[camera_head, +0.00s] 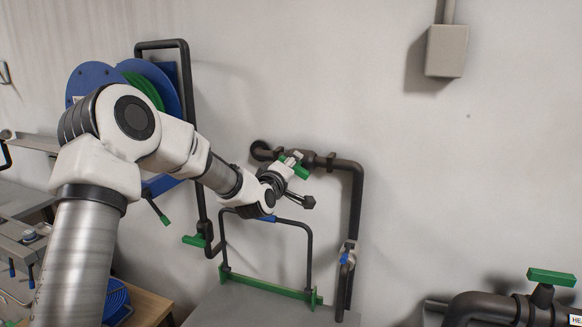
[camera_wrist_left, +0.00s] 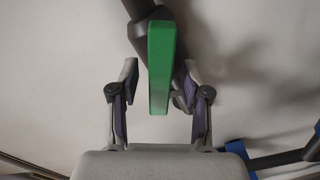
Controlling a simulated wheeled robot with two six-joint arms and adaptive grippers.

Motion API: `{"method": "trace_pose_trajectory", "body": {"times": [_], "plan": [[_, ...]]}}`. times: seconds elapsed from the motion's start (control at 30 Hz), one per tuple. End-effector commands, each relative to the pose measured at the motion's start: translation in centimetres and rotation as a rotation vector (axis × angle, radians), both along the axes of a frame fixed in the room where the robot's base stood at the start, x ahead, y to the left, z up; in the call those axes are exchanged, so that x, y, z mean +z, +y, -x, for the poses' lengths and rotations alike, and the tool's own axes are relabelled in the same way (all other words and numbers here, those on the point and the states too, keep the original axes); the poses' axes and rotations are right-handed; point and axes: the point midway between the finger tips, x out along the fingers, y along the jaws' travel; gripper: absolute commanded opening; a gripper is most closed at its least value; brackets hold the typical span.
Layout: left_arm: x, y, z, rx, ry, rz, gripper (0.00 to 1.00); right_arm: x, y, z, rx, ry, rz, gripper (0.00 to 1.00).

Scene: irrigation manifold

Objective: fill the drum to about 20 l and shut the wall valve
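The wall valve's green lever (camera_head: 301,171) is on a dark pipe (camera_head: 356,205) that runs right along the wall and then down. In the left wrist view the lever (camera_wrist_left: 161,68) stands between the two fingers of my left gripper (camera_wrist_left: 157,72). Gaps show on both sides, so the fingers are open and not clamped on it. In the head view my left gripper (camera_head: 288,167) is at the valve, partly hidden by its own wrist. I cannot make out the drum or any level reading. My right gripper is not in view.
A blue reel with green hose (camera_head: 143,88) hangs behind my left arm. Another green handle (camera_head: 194,240) is lower left of the valve. A green-railed frame (camera_head: 268,287) stands below. A blue fitting (camera_head: 346,256) is on the downpipe. Another green-handled valve (camera_head: 551,277) is lower right.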

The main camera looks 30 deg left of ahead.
Motion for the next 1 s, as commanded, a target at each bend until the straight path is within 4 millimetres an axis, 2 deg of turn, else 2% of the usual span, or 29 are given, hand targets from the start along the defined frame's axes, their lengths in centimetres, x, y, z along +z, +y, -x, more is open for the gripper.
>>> {"method": "trace_pose_trajectory", "body": {"times": [0.17, 0.27, 0.6, 0.7, 0.8, 1.0], "plan": [[0.0, 0.0, 0.2, 0.000, 0.000, 0.000, 0.47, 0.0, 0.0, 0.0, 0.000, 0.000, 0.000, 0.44], [0.0, -0.3, 1.3, -0.001, 0.000, 0.003, 0.47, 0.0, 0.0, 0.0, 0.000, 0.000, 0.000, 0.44], [0.0, -2.3, 9.3, -0.002, 0.000, 0.005, 0.47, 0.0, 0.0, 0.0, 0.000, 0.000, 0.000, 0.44], [0.0, -2.6, 10.8, -0.001, 0.000, 0.003, 0.47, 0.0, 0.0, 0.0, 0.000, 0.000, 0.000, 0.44], [-0.1, -2.8, 11.5, 0.000, 0.001, 0.001, 0.47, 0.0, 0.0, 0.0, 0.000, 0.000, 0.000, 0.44], [0.0, -2.8, 11.6, 0.000, 0.000, -0.001, 0.47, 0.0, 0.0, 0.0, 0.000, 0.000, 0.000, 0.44]]}}
